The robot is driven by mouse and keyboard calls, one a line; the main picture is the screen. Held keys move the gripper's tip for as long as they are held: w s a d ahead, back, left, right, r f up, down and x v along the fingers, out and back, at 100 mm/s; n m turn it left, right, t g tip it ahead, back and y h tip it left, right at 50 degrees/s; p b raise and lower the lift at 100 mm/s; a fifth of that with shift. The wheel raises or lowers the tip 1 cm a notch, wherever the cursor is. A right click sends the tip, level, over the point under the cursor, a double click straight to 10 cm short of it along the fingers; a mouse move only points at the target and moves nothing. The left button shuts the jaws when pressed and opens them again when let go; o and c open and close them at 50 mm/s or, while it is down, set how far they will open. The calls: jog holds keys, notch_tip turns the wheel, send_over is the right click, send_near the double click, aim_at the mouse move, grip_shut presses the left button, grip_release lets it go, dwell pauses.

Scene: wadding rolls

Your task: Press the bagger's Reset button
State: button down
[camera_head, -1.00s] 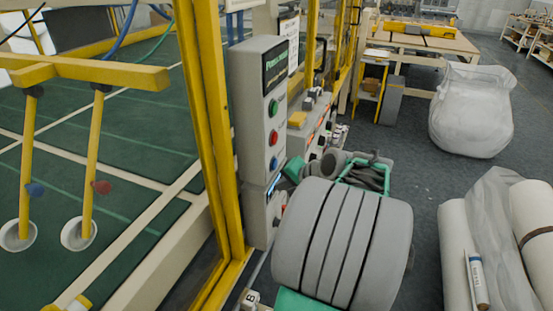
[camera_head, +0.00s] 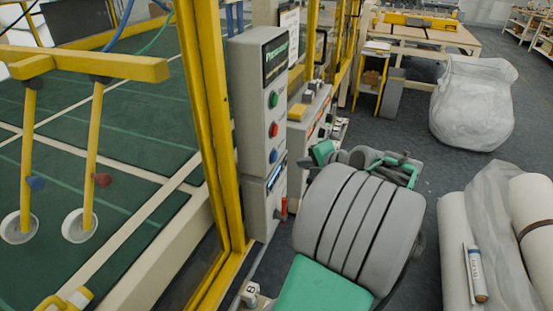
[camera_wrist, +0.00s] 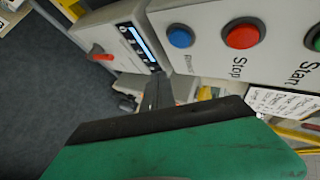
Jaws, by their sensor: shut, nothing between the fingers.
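The grey control box (camera_head: 258,100) stands on the yellow frame, with a green button (camera_head: 273,99), a red button (camera_head: 274,130) and a blue button (camera_head: 273,156) in a column. In the wrist view the panel shows turned sideways: the blue button (camera_wrist: 180,36), the red Stop button (camera_wrist: 241,34) and part of the green Start button (camera_wrist: 314,38).
A lower box with a lit display (camera_wrist: 137,45) and a red switch (camera_wrist: 100,54) adjoins the control box. Yellow frame posts (camera_head: 215,120) stand left of it. White rolls (camera_head: 452,250) and a large translucent bag (camera_head: 473,105) are at right.

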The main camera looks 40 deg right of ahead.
jog(key=shift+w+a, duration=0.35)
jog(key=shift+w, duration=0.35)
jog(key=shift+w+a, duration=0.35)
jog(key=shift+w, duration=0.4)
jog(key=shift+w+a, duration=0.35)
jog(key=shift+w, duration=0.35)
jog(key=shift+w+a, duration=0.2)
jog(key=shift+w, duration=0.15)
jog(key=shift+w+a, duration=0.25)
jog(key=shift+w, duration=0.15)
dwell(1.0)
jog(key=shift+s+d+p, duration=0.35)
jog(key=shift+s+d, duration=0.05)
jog(key=shift+s, duration=0.4)
jog(key=shift+d, duration=0.1)
jog(key=s, duration=0.1)
jog(key=s+d, duration=0.1)
jog(key=s, duration=0.1)
jog(key=s+d+p, duration=0.1)
jog(key=shift+s+d, duration=0.1)
jog(key=shift+s, duration=0.15)
